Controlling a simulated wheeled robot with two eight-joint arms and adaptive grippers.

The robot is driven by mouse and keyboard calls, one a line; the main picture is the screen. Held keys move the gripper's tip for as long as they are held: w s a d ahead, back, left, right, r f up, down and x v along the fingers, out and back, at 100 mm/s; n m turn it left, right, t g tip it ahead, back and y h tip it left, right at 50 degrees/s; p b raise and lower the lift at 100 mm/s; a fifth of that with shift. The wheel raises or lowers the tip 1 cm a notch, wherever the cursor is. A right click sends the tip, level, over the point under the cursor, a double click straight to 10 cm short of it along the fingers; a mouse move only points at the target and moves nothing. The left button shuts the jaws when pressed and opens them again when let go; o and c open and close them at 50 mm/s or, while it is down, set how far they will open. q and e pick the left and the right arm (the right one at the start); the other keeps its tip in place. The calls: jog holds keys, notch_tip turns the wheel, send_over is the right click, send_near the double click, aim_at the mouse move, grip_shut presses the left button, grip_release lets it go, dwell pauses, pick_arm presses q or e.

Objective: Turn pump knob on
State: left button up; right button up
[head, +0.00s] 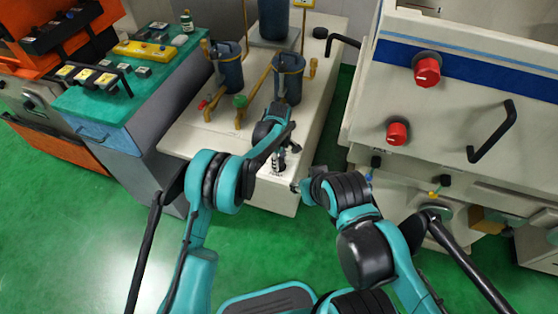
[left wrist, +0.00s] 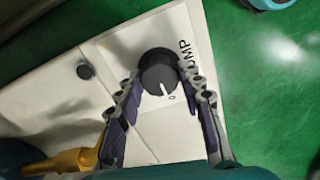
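The black pump knob (left wrist: 158,72) with a white pointer line sits on the cream front of the pump unit in the left wrist view. A partly covered label ending in "UMP" is beside it, and a small "0" mark is near the pointer. My left gripper (left wrist: 163,74) is open, with one fingertip on each side of the knob. The fingertips are very close to it; I cannot tell if they touch. In the head view my left gripper (head: 284,162) is at the unit's front edge and hides the knob. My right gripper (head: 298,187) is small there, its fingers unclear.
A second dark button (left wrist: 85,70) is left of the knob. Blue cylinders (head: 289,78) and yellow pipes (head: 253,95) stand on the cream unit (head: 190,140). A white machine with red knobs (head: 427,72) stands right. Green floor (head: 110,215) is open in front.

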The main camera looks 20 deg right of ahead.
pick_arm(q)
jog(key=shift+m, duration=0.3)
jog(key=m, duration=0.3)
jog(key=shift+m, duration=0.4)
jog(key=m, duration=0.4)
jog(key=shift+m, duration=0.3)
jog(key=m, duration=0.4)
jog(key=shift+m, duration=2.5)
jog(key=o, duration=1.2)
jog(key=shift+c, duration=0.2)
